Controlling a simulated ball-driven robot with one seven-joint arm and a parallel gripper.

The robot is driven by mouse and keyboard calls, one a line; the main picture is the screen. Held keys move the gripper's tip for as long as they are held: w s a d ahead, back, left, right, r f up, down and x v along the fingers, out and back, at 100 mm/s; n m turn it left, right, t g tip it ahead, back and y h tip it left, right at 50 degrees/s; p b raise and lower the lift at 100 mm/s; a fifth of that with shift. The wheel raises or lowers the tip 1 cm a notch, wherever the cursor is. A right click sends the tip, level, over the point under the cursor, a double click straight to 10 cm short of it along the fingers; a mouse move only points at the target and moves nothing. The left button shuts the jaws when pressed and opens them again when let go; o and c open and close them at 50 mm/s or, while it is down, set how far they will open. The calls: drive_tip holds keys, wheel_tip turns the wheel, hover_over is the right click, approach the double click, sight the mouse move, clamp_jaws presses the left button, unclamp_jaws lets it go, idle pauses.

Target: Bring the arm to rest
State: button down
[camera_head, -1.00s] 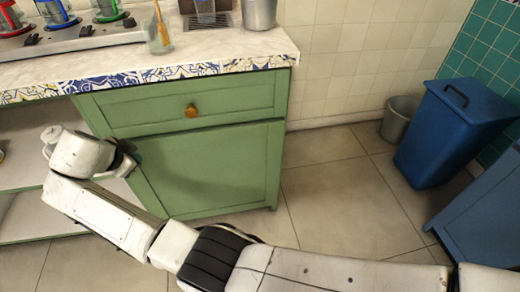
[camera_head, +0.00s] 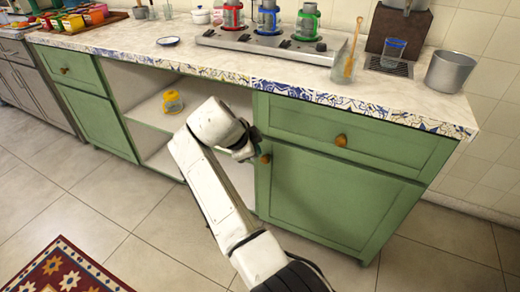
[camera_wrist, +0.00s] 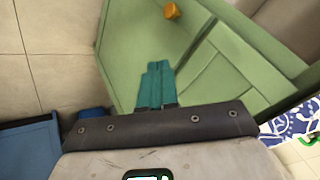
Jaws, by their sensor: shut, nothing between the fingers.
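My white arm reaches up from the bottom of the head view. My gripper (camera_head: 246,152) is at its end, in front of the left edge of the green cabinet (camera_head: 340,195), close to the door's knob (camera_head: 265,158). In the wrist view the two teal fingers of my gripper (camera_wrist: 155,85) lie side by side, shut and empty. They point along the green cabinet front (camera_wrist: 225,60), and a yellow-orange knob (camera_wrist: 172,11) shows beyond them. I cannot tell if the fingers touch the cabinet.
The counter (camera_head: 210,55) above holds a stove with several coloured glasses, a grey pot (camera_head: 450,71) and a glass with a brush. A yellow pot (camera_head: 172,101) sits on the open shelf left of my arm. A patterned rug (camera_head: 62,272) lies lower left; tiled floor is clear between.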

drive_tip(key=shift+a+r, duration=0.1)
drive_tip(key=shift+r, duration=0.05)
drive_tip(key=s+d+f+n+g+y, duration=0.25)
drive_tip(key=s+d+f+n, duration=0.45)
drive_tip(key=s+d+f, duration=0.95)
drive_tip(key=s+d+f+n+g, duration=0.1)
drive_tip(key=s+d+f+n, duration=0.2)
drive_tip(key=s, duration=0.6)
drive_tip(key=s+d+f+n+g, duration=0.1)
drive_tip(key=s+d+f+n, duration=0.2)
drive_tip(key=s, duration=0.7)
drive_tip(key=s+d+r+n+y, duration=0.2)
drive_tip(key=s+r+n, duration=0.2)
drive_tip(key=s, duration=0.8)
wheel_tip(320, 180, up, 22)
drive_tip(key=p, duration=2.2)
drive_tip(key=shift+w, duration=0.2)
